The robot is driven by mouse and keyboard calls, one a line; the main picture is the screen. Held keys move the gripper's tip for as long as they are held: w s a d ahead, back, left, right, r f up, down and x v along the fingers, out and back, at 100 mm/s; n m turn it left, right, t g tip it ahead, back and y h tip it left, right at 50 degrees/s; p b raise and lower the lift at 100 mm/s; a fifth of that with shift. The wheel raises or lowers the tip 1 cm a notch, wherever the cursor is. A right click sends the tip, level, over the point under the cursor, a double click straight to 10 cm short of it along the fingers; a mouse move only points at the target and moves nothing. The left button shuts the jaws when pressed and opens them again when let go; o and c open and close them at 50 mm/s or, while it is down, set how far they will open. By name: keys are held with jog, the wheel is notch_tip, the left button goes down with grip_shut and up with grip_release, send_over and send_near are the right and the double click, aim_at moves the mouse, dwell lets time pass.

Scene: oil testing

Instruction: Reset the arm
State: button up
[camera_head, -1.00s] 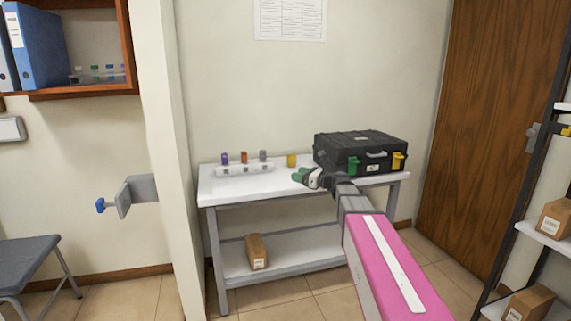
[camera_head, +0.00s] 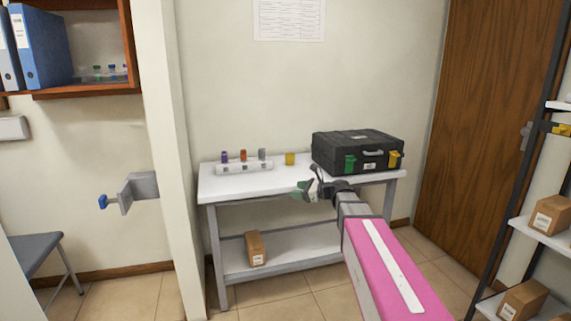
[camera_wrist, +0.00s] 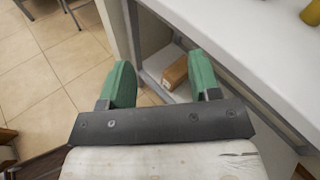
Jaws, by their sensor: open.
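My arm, with its pink forearm, reaches from the lower right toward the white table (camera_head: 235,186) in the head view. My gripper (camera_head: 305,190) is in front of the table's front edge, left of and below the black case (camera_head: 357,152). In the wrist view my gripper (camera_wrist: 160,85) shows two green fingers spread wide apart with nothing between them. Beyond the fingers are the floor, the table's lower shelf and a cardboard box (camera_wrist: 175,73) on it.
A clear rack (camera_head: 244,168) with purple, orange and grey-capped vials and a yellow container (camera_head: 290,159) stand on the table. A box (camera_head: 255,248) lies on the lower shelf. A wall post with a blue-knobbed bracket (camera_head: 140,188) is at left; a shelf rack (camera_head: 540,235) is at right.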

jog(key=s+d+f+n+g+h, duration=0.25)
jog(key=s+f+n, duration=0.25)
jog(key=s+f, duration=0.25)
jog(key=s+d+f+n+g+h, duration=0.2)
jog(key=s+f+n+h, duration=0.3)
jog(key=f, duration=0.4)
jog(key=s+d+f+n+g+h, duration=0.1)
jog(key=s+d+f+n+h, duration=0.2)
jog(key=s+d+n, duration=0.1)
jog(key=s+d+f+n+g+h, duration=0.1)
jog(key=s+d+f+n+h, duration=0.2)
jog(key=s+n, duration=0.3)
jog(key=shift+s+d+f, duration=0.75)
jog(key=shift+s+d, duration=0.15)
jog(key=shift+s, duration=0.35)
jog(key=shift+g, duration=0.25)
